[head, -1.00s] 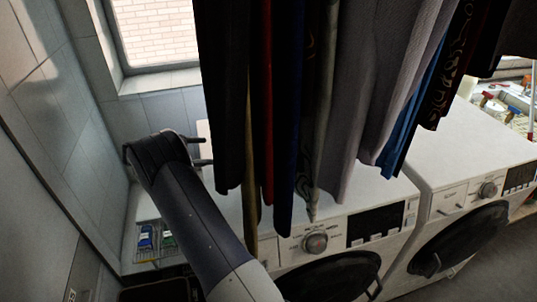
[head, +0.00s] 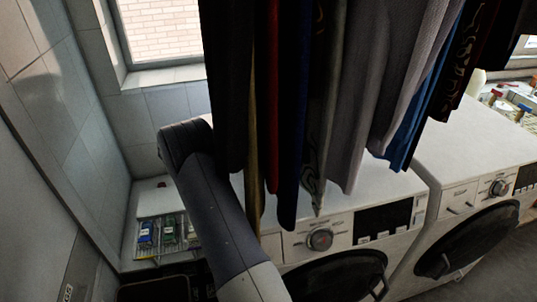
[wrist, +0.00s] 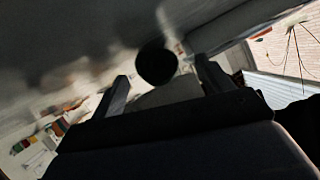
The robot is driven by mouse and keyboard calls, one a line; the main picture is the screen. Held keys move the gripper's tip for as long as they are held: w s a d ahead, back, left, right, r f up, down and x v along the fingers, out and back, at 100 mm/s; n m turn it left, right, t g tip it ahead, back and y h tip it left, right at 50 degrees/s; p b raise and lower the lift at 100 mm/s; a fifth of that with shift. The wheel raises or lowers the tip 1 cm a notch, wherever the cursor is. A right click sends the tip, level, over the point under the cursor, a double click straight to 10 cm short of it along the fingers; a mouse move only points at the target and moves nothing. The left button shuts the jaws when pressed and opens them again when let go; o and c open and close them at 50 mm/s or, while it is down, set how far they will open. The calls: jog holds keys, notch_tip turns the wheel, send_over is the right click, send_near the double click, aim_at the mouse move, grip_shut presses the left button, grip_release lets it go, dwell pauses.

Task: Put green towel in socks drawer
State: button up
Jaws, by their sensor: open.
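I cannot make out a green towel or a socks drawer for certain in any view. Several dark and coloured garments (head: 345,90) hang close in front of the head camera and hide much of the middle. In the wrist view my gripper (wrist: 163,85) is open, its two fingers wide apart with nothing seen held between them. A dark round shape (wrist: 157,64) shows beyond the fingers; I cannot tell what it is. In the head view my fingers are hidden behind my arm and the garments.
Two white front-loading machines (head: 400,192) stand under the garments, to the right of my arm. A wire rack (head: 148,256) with small blue and green items is at the lower left. A tiled wall (head: 60,100) bounds the left side; a window (head: 160,32) is behind.

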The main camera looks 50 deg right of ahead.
jog(key=shift+s+d+f, duration=0.2)
jog(key=shift+d, duration=0.3)
jog(key=shift+c, duration=0.3)
jog(key=c, duration=1.1)
jog(key=shift+r, duration=0.1)
